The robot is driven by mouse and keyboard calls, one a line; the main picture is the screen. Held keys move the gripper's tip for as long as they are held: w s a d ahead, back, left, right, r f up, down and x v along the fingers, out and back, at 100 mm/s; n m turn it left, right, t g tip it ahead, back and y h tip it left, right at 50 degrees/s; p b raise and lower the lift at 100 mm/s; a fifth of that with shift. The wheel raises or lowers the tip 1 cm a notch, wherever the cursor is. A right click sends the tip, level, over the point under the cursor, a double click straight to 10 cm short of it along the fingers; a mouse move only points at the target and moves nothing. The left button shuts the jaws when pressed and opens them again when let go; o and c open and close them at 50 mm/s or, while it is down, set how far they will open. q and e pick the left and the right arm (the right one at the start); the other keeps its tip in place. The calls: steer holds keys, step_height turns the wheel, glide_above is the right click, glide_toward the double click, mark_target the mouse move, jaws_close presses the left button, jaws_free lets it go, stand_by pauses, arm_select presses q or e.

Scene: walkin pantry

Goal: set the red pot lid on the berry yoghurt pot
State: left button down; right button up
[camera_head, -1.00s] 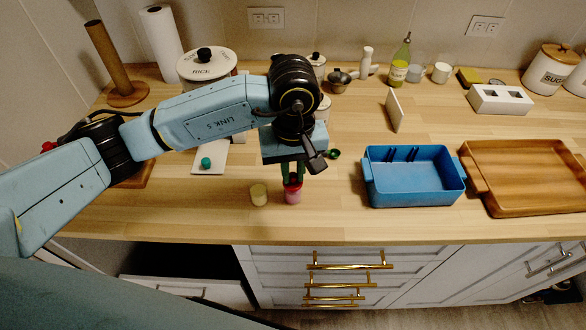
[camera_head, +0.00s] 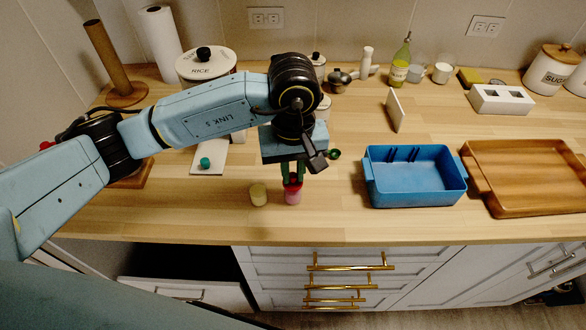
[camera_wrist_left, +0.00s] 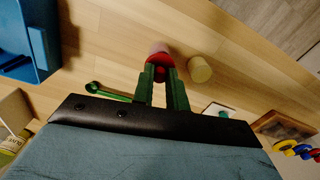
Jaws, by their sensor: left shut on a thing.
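The pink berry yoghurt pot (camera_head: 293,197) stands on the wooden counter near its front edge. The red pot lid (camera_head: 293,184) is at the top of the pot, between the green fingers of my left gripper (camera_head: 292,178). In the left wrist view the red lid (camera_wrist_left: 160,61) shows at the tips of my left gripper (camera_wrist_left: 160,72), which is shut on it. The lid looks to be on or just over the pot's mouth; I cannot tell whether it touches. The fingers hide part of the lid. My right gripper is not in view.
A pale yellow pot (camera_head: 258,194) stands close to the left of the pink pot. A blue bin (camera_head: 414,190) and a wooden tray (camera_head: 530,207) are to the right. A green measuring spoon (camera_wrist_left: 107,92) lies behind the gripper. The counter between pot and bin is clear.

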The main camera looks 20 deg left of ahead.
arm_select(q)
steer(key=shift+f+b, duration=0.4)
steer(key=shift+b, duration=0.2)
stand_by(0.5)
steer(key=c, duration=1.3)
jaws_free()
steer(key=shift+o, duration=0.3)
steer(key=o, duration=0.4)
steer(key=shift+r+p, duration=1.45)
steer(key=shift+r, duration=2.1)
